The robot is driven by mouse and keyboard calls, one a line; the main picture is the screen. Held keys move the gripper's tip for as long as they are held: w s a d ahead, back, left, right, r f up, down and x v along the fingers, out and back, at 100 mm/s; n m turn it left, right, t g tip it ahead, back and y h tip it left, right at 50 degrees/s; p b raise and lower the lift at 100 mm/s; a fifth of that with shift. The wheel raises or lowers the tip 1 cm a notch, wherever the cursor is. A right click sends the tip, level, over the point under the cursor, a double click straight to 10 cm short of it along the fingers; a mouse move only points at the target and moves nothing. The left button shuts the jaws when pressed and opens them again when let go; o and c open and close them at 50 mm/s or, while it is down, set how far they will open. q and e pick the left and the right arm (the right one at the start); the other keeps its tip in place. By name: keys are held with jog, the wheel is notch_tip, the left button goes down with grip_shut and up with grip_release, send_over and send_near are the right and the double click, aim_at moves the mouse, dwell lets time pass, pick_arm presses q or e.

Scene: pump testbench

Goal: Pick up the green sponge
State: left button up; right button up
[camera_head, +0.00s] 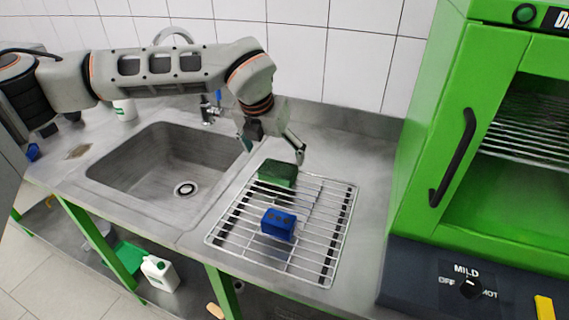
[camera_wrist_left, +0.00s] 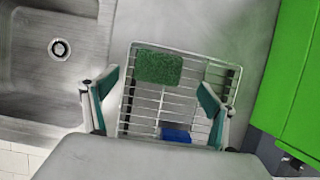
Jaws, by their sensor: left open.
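The green sponge (camera_head: 277,173) lies at the back of a wire rack (camera_head: 325,245) on the counter. It also shows in the left wrist view (camera_wrist_left: 159,67), near the top edge of the rack (camera_wrist_left: 140,124). My left gripper (camera_head: 272,148) hangs above the sponge in the head view. Its fingers are spread apart and empty. In the left wrist view, the open fingers of my left gripper (camera_wrist_left: 158,88) stand on either side, with the sponge between and slightly beyond them. My right gripper is in neither view.
A blue block (camera_head: 278,224) lies on the rack in front of the sponge. A sink (camera_head: 165,165) with a faucet (camera_head: 207,112) is on the left. A green oven-like cabinet (camera_head: 425,140) stands on the right. The tiled wall (camera_head: 300,50) bounds the counter at the back.

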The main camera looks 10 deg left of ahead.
aim_at(277, 169)
pick_arm(q)
jog(key=shift+f, duration=0.65)
jog(key=x, duration=0.6)
jog(key=shift+p, duration=0.35)
jog(key=shift+a, duration=0.1)
jog(key=c, duration=0.8)
